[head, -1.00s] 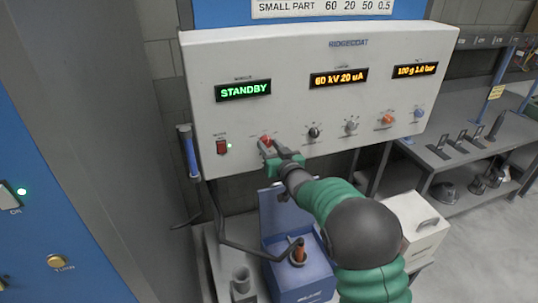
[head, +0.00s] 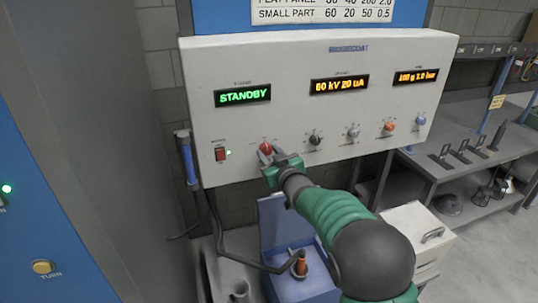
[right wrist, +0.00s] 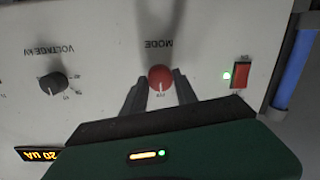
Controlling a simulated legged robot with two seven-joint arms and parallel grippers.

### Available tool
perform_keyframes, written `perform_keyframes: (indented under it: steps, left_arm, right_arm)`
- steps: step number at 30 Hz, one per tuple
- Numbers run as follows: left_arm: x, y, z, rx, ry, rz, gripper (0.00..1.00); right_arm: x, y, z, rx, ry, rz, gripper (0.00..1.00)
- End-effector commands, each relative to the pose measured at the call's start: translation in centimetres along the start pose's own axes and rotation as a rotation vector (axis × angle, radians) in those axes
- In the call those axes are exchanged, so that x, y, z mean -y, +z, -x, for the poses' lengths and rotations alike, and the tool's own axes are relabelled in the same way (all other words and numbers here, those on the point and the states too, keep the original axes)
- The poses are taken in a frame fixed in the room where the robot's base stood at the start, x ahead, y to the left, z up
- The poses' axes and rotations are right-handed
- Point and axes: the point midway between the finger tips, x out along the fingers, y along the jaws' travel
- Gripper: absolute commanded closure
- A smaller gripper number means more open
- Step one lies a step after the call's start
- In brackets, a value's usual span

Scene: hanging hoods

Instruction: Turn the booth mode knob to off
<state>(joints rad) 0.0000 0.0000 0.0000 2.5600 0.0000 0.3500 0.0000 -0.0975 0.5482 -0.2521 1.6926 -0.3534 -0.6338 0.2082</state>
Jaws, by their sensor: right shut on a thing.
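The red mode knob (head: 265,147) is on the lower left of the white control panel. In the right wrist view the knob (right wrist: 161,77) sits between my fingertips, its white pointer line toward my palm. The MODE lettering (right wrist: 173,44) reads upside down there. My right gripper (head: 270,158) is shut on the knob from below. It also shows in the right wrist view (right wrist: 160,90). The green display (head: 243,96) above reads STANDBY. Small marks around the knob are too small to read. My left gripper is not in view.
A red rocker switch (head: 221,154) with a green light is left of the knob. A dark knob (head: 315,139) and several others line the panel to the right. Below stands a blue box (head: 290,285) with a black hose. A blue cabinet (head: 60,210) fills the left.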

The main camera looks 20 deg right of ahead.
Motion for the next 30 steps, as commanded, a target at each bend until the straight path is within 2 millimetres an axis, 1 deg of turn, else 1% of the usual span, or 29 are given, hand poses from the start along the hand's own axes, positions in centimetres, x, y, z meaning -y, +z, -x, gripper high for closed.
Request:
perform_keyframes:
  steps: [2,3,7,16,20,23,30]
  left_arm:
    - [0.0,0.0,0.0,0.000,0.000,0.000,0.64]
    - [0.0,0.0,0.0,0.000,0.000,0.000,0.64]
    - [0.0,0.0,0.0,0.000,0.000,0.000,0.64]
    - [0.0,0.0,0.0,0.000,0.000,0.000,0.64]
    - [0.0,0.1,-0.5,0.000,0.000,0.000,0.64]
    - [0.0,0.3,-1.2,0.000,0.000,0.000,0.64]
    - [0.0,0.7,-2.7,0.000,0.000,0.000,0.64]
  right_arm:
    - [0.1,0.1,0.0,0.002,-0.001,0.000,1.00]
    - [0.1,0.1,0.0,0.002,-0.001,0.000,0.61]
    - [0.1,0.1,0.0,0.001,-0.001,-0.001,0.44]
    - [0.0,0.1,0.0,0.001,0.000,-0.001,0.44]
    - [0.0,0.2,1.2,0.000,0.001,-0.002,0.44]
    - [0.0,0.3,3.5,-0.001,0.001,-0.004,0.44]
    - [0.0,0.3,10.6,-0.002,0.001,-0.003,0.44]
